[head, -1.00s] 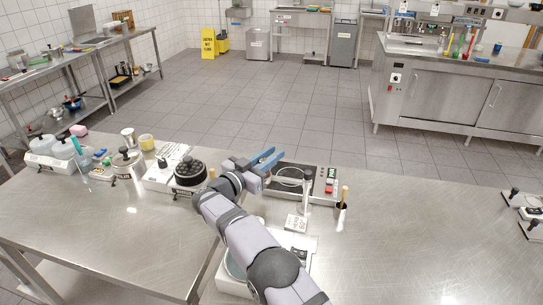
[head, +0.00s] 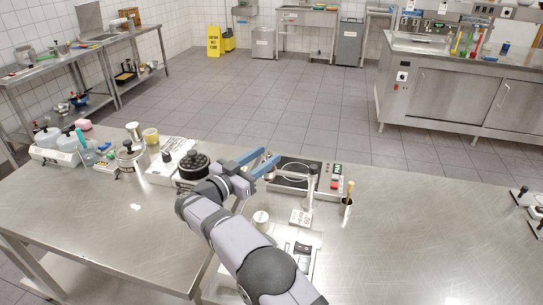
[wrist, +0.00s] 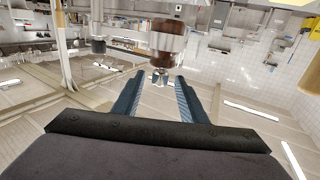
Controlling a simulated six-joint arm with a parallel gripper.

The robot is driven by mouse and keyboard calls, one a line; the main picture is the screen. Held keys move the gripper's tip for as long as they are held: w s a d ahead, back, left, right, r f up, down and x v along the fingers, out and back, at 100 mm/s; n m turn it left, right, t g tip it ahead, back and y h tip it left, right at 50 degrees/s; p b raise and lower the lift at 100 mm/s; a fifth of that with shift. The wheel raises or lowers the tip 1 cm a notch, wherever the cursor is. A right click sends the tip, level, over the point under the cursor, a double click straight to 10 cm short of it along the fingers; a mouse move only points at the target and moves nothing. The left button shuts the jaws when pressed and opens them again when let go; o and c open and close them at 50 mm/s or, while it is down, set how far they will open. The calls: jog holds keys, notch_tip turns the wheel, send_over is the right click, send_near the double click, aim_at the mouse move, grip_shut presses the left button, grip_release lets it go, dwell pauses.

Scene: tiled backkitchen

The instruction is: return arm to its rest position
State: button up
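My gripper (head: 262,162) has two blue fingers and is held above the far edge of the steel table (head: 400,235), just right of the black pot (head: 193,166). In the wrist view the gripper (wrist: 161,76) is open, its fingers well apart. My arm runs from the bottom of the head view up to the gripper and hides part of the table.
The table's right middle is clear.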

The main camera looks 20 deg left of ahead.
jog(key=shift+v, duration=0.8)
jog(key=w+d+r+n+y+p, duration=0.55)
jog(key=w+r+y+p, duration=0.3)
jog(key=r, duration=0.35)
jog(key=s+d+f+n+g+y+p, duration=0.1)
jog(key=s+d+f+g+p, duration=0.3)
jog(key=s+d, duration=0.6)
jog(key=s+d+f+n+g+y+p, duration=0.1)
jog(key=s+d+f+g+p, duration=0.1)
jog(key=s+d+g+p, duration=0.5)
jog(key=s+d+g+h, duration=0.1)
jog(key=s+d, duration=0.3)
jog(key=s, duration=0.4)
jog(key=s+d+f+m+g, duration=0.1)
jog(key=s+d+g, duration=0.1)
jog(key=s+d, duration=0.3)
jog(key=s+d+f+m+g+h, duration=0.1)
jog(key=s+d, duration=0.3)
jog(key=s, duration=0.8)
jog(key=shift+d+f+g+h, duration=0.25)
jog(key=shift+g+h, duration=0.1)
jog(key=shift+g, duration=0.25)
jog(key=shift+w+a, duration=0.1)
